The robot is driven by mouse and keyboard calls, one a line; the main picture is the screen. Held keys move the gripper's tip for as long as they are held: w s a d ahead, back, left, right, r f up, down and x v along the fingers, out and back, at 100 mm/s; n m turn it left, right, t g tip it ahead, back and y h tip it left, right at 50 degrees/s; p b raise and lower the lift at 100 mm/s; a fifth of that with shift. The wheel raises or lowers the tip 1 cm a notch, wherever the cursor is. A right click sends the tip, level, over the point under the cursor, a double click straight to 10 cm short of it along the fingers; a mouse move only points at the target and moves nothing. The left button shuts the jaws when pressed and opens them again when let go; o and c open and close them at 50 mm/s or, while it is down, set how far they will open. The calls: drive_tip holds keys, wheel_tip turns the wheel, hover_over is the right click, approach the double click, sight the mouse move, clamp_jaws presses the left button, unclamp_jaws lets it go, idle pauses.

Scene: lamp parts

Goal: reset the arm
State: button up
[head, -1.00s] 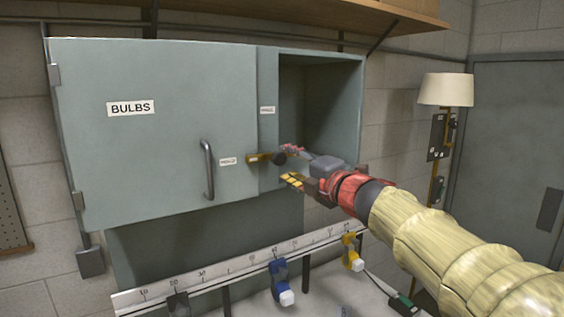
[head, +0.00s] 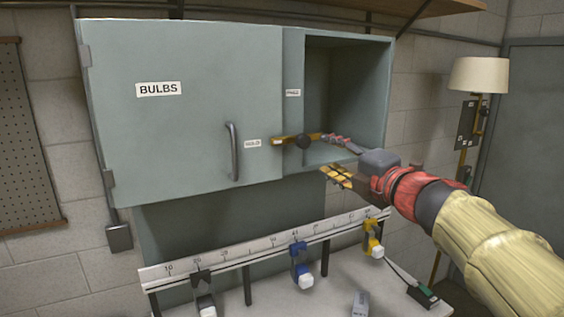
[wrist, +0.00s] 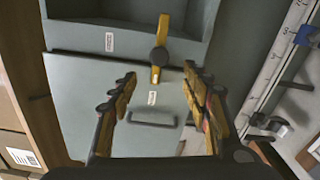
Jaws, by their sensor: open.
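My gripper (head: 332,157) is open and empty, to the right of the latch in the head view. The latch is a yellow bar (head: 284,140) with a dark round knob (head: 303,141); it lies level across the door edge and the frame, pointing at a small label (head: 252,143). In the wrist view the knob (wrist: 158,57) shows beyond and between the two fingertips (wrist: 160,74), seemingly apart from them. The cabinet door (head: 180,120) marked BULBS is shut, with a grey handle (head: 233,150).
An open compartment (head: 345,95) is right of the door. Below it, a numbered rail (head: 215,252) carries black, blue (head: 300,262) and yellow (head: 373,240) clamps above a pale bench. A lamp (head: 479,75) stands at the right. A shelf (head: 420,5) hangs above.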

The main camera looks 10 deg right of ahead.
drive_tip(key=d+f+m+g+h, duration=0.1)
drive_tip(key=d+f+m+h, duration=0.25)
drive_tip(key=d+m, duration=0.2)
drive_tip(key=d+f+m+h, duration=0.2)
drive_tip(key=d+m+h, duration=0.3)
drive_tip(key=d, duration=0.2)
drive_tip(key=s+d+f+m+g+h+b, duration=0.1)
drive_tip(key=s+d+f+m+g+h, duration=0.25)
drive_tip(key=s+f+m, duration=0.5)
drive_tip(key=s+a+f+m+g+y+b, duration=0.25)
drive_tip(key=s+f, duration=0.25)
drive_tip(key=f, duration=0.4)
drive_tip(key=s+a+f+m+g+y+b, duration=0.1)
drive_tip(key=s+a+f+m+g, duration=0.2)
drive_tip(key=s+f, duration=0.5)
drive_tip(key=s+a+f+n+g+y+b, duration=0.1)
drive_tip(key=s+a+f+y+b, duration=0.2)
drive_tip(key=a+f, duration=1)
drive_tip(key=s+a+b, duration=0.1)
drive_tip(key=s+b, duration=0.2)
drive_tip(key=s, duration=0.1)
drive_tip(key=shift+s+g, duration=0.4)
drive_tip(key=shift+y, duration=0.25)
